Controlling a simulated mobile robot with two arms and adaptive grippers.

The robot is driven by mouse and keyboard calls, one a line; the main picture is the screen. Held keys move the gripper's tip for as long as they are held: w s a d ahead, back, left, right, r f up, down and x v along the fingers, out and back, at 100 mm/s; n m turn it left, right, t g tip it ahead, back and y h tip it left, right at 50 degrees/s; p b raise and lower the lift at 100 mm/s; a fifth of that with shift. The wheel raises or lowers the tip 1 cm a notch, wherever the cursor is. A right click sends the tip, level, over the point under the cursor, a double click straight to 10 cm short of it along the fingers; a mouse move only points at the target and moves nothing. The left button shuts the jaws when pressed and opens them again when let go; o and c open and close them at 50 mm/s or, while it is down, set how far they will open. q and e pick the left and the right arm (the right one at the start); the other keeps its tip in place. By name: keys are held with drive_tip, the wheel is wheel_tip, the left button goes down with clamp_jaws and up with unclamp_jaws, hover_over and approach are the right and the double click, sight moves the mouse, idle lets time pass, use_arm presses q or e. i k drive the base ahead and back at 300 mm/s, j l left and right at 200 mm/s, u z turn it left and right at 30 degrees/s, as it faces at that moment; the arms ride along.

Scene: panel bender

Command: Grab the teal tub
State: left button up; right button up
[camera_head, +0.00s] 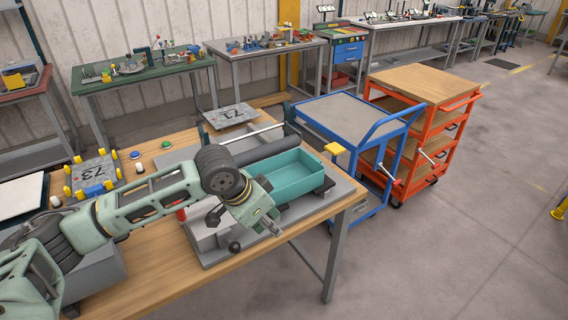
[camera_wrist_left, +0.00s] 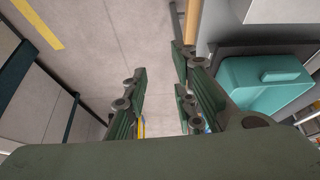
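The teal tub (camera_head: 294,182) is an open, empty-looking rectangular box on the grey bed of the panel bender on the wooden bench. In the left wrist view the tub (camera_wrist_left: 262,85) shows at the right, outside the space between the fingers. My left gripper (camera_head: 274,227) is beside the tub's near left end in the head view and partly hides it. In the left wrist view the left gripper's fingers (camera_wrist_left: 160,85) are apart with nothing between them, above floor and the bench edge. I cannot tell whether the gripper touches the tub. My right gripper is not in view.
The panel bender (camera_head: 335,199) has a dark roller (camera_head: 266,149) behind the tub and black knobs in front. A blue cart (camera_head: 345,112) and an orange cart (camera_head: 425,85) stand right of the bench. Floor at the lower right is clear.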

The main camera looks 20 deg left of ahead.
sight(293, 173)
drive_tip(key=i+j, duration=0.3)
drive_tip(key=i, duration=0.2)
drive_tip(key=i+j, duration=0.25)
drive_tip(key=i, duration=0.2)
